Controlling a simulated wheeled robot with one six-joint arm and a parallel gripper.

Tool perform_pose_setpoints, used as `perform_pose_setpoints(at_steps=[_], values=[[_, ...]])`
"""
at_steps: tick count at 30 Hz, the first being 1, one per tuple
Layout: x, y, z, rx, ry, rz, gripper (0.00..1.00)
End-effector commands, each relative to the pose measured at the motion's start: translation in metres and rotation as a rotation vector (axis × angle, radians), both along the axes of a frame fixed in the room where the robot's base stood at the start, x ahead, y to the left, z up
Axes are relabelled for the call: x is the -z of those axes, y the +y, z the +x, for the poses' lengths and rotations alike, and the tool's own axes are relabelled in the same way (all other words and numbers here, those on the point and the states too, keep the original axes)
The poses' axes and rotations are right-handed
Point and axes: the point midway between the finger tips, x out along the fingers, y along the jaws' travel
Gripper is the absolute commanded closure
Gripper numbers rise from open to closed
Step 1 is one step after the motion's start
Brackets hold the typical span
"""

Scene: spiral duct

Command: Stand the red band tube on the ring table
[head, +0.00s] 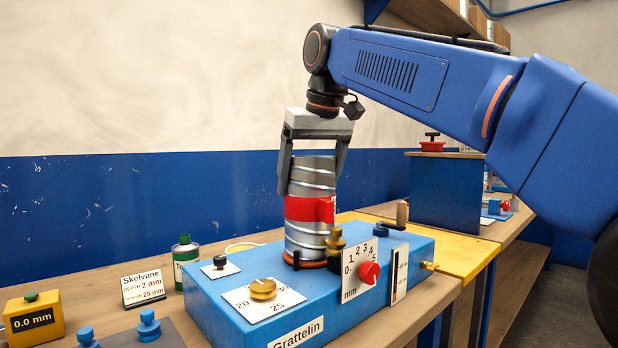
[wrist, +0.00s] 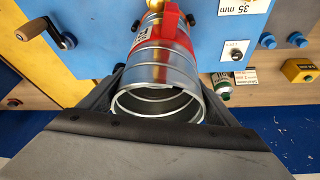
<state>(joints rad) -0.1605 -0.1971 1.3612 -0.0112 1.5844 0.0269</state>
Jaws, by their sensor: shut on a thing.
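The red band tube (head: 306,240) is a ribbed silver duct with a red band around its middle. It stands roughly upright, perhaps slightly tilted, over an orange ring (head: 303,262) on top of the blue machine (head: 225,292). I cannot tell whether the tube's lower end touches the ring, or whether this ring is the ring table. My gripper (head: 311,180) is above the tube, its two dark fingers shut on the upper part. In the wrist view the tube's open upper end (wrist: 158,115) faces me between the fingers. The lower end is partly hidden in both views.
A brass knob (head: 263,289), a red dial knob (head: 369,272) and a brass and black post (head: 335,248) stand on the machine near the tube. A green can (head: 186,262), a Skelvane sign (head: 143,287) and a yellow gauge (head: 33,319) are to the left.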

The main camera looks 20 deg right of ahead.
Motion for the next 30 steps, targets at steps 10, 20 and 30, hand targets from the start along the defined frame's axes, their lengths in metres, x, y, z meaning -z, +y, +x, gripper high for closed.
perform_pose_setpoints(at_steps=[10, 20, 30], values=[[0.006, 0.0, 0.0, 0.0, -0.002, 0.0, 0.66], [0.006, 0.0, 0.0, 0.0, 0.0, 0.0, 0.0], [-0.031, -0.002, -0.014, 0.0, -0.003, 0.0, 0.0]])
